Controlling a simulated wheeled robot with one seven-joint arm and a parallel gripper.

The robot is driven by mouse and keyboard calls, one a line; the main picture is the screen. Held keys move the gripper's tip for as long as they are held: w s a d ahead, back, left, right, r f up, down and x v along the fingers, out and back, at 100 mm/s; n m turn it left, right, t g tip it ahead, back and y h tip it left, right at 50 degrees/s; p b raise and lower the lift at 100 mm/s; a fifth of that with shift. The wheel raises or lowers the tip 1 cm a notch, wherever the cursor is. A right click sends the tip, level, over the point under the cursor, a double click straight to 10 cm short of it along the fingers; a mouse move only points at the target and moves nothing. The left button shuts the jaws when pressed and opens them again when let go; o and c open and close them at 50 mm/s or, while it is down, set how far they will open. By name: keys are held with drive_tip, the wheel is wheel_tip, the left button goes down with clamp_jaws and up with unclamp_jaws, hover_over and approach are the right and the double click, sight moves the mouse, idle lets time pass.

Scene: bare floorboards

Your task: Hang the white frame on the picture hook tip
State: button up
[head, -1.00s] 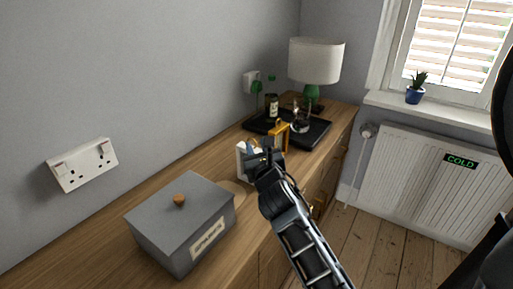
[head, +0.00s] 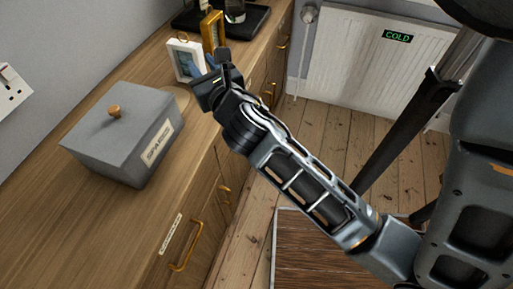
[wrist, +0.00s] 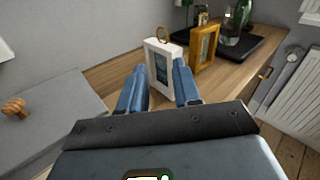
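The white frame (head: 180,62) stands upright on the wooden sideboard, with a dark bluish picture inside. In the wrist view the white frame (wrist: 152,50) has a brass ring at its top. My gripper (head: 207,68) is beside the frame at its right in the head view. In the wrist view my gripper (wrist: 159,78) has its two blue fingers spread apart, with the frame's lower part showing between and beyond them. I cannot tell whether a finger touches it. No picture hook is visible on the wall parts in view.
A gold frame (head: 212,32) stands close behind the white one; a black tray (head: 250,18) with glassware is beyond. A grey lidded box (head: 125,130) sits nearer on the sideboard (head: 75,215). A radiator (head: 365,60) is at the right, above bare floorboards (head: 325,150).

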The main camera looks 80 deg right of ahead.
drive_tip(key=s+a+f+m+t+y, duration=0.2)
drive_tip(key=a+f+m+y, duration=0.15)
drive_tip(key=a+m, duration=0.4)
drive_tip(key=s+a+f+m+t+y, duration=0.25)
drive_tip(key=a+m+y, duration=0.2)
drive_tip(key=a, duration=0.65)
drive_tip(key=s+a+r+m+y, duration=0.3)
drive_tip(key=s+a+m+y, duration=0.3)
drive_tip(key=s+m, duration=0.5)
drive_tip(key=a+m, duration=0.2)
drive_tip(key=m, duration=0.1)
drive_tip(key=shift+r, duration=0.4)
drive_tip(key=shift+s+a, duration=0.1)
